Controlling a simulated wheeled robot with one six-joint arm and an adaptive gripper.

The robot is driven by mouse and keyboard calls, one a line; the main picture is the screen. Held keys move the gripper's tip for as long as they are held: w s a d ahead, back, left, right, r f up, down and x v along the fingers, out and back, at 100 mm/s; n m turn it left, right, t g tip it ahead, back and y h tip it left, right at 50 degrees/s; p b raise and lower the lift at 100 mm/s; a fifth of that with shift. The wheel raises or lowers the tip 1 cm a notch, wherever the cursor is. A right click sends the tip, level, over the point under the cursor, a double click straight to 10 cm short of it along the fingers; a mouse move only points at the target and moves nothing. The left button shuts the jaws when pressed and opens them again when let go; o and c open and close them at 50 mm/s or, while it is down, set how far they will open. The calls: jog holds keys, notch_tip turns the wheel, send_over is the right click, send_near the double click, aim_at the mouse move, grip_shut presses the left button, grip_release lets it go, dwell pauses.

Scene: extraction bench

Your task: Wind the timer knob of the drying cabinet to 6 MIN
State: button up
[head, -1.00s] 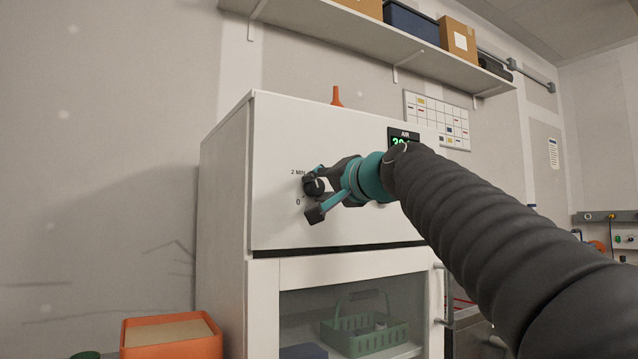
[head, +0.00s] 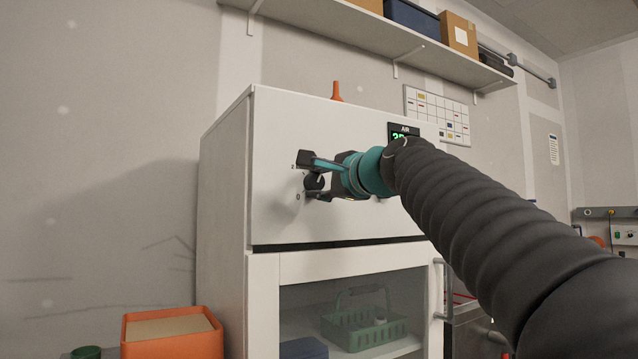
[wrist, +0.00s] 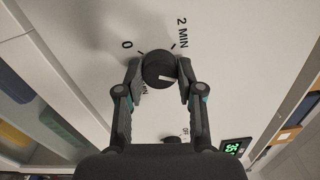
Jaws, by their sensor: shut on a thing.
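The timer knob (head: 313,182) is a round black knob on the white upper panel of the drying cabinet (head: 275,215). In the wrist view the knob (wrist: 158,68) sits between the two fingertips of my gripper (wrist: 158,76), which is shut on its sides. Its white pointer mark faces right in that view, clockwise past the "2 MIN" label (wrist: 182,34). The "0" label (wrist: 127,44) is at upper left. Another label ending in MIN is partly covered by the left finger. Any mark behind the right finger is hidden. In the head view my gripper (head: 312,178) reaches the knob from the right.
A second small knob (wrist: 172,139) and a green-lit display (wrist: 232,148) are on the same panel. Below is a glass door with a handle (head: 440,290) and a green basket (head: 360,330) behind it. An orange bin (head: 172,345) stands at lower left.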

jog(key=o, duration=1.2)
jog(key=shift+a, duration=0.1)
jog(key=shift+c, duration=0.2)
